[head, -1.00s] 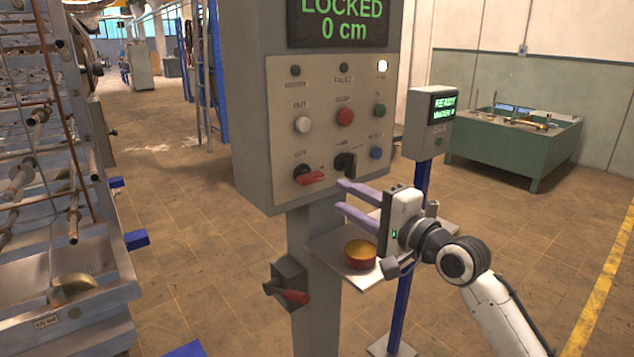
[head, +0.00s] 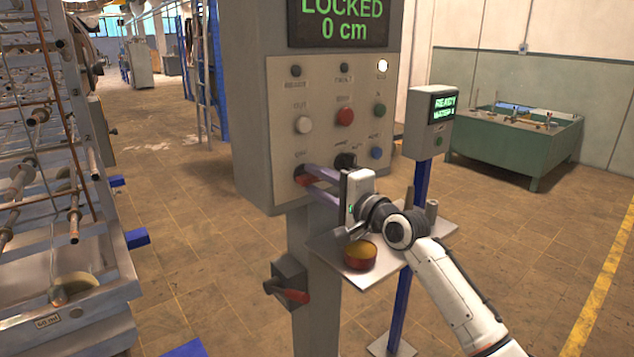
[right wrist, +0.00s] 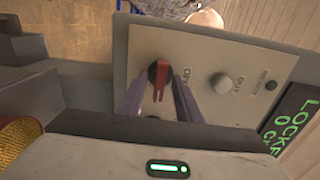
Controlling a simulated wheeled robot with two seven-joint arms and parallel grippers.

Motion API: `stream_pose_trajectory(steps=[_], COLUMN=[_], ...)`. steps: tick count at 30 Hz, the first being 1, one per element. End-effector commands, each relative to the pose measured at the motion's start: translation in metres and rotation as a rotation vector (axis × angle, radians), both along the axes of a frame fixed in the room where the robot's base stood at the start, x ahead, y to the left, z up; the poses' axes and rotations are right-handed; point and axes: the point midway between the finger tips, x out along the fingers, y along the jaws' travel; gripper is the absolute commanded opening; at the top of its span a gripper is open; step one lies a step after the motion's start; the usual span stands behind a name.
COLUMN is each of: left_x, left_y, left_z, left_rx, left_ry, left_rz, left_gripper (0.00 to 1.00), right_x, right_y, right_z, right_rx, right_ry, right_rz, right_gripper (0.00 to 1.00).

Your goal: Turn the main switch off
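The switch with a red handle on a round black base (head: 303,182) is at the lower left of the grey control panel (head: 275,120). It also shows in the right wrist view (right wrist: 160,82), beside a label that seems to read OFF. My right gripper (head: 307,173) reaches the panel from the right. In the right wrist view its two pale purple fingers (right wrist: 157,84) stand open on either side of the red handle, with a gap visible. In the head view the fingers partly hide the switch. Contact cannot be told. My left gripper is not in view.
A black knob (head: 345,161) and several buttons share the panel, below a display reading LOCKED 0 cm (head: 340,22). A red lever (head: 292,295) is on the post. A small shelf (head: 330,243) holds a round orange-topped tin (head: 360,256) below my right gripper.

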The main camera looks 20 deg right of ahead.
Motion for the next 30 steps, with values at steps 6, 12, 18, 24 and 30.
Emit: stream_pose_trajectory(steps=[6, 12, 18, 24, 30], left_x=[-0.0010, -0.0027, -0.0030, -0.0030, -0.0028], left_y=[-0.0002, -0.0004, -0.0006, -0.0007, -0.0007], left_z=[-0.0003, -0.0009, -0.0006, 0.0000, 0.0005], left_rx=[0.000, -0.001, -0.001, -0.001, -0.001], left_ry=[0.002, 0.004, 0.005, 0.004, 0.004], left_rz=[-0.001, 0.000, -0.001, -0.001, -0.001], left_gripper=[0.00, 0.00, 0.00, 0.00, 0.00], right_x=[-0.0002, -0.0003, -0.0003, -0.0002, -0.0001], right_y=[-0.0002, -0.0003, -0.0006, -0.0012, -0.0013], right_z=[0.0000, -0.0001, -0.0001, 0.0003, 0.0002], right_rx=[0.000, -0.003, -0.040, -0.147, -0.310], right_ry=[0.000, -0.001, -0.015, -0.053, -0.112], right_rz=[0.000, 0.000, -0.001, -0.002, -0.002], right_gripper=[0.03, 0.00, 0.00, 0.00, 0.00])
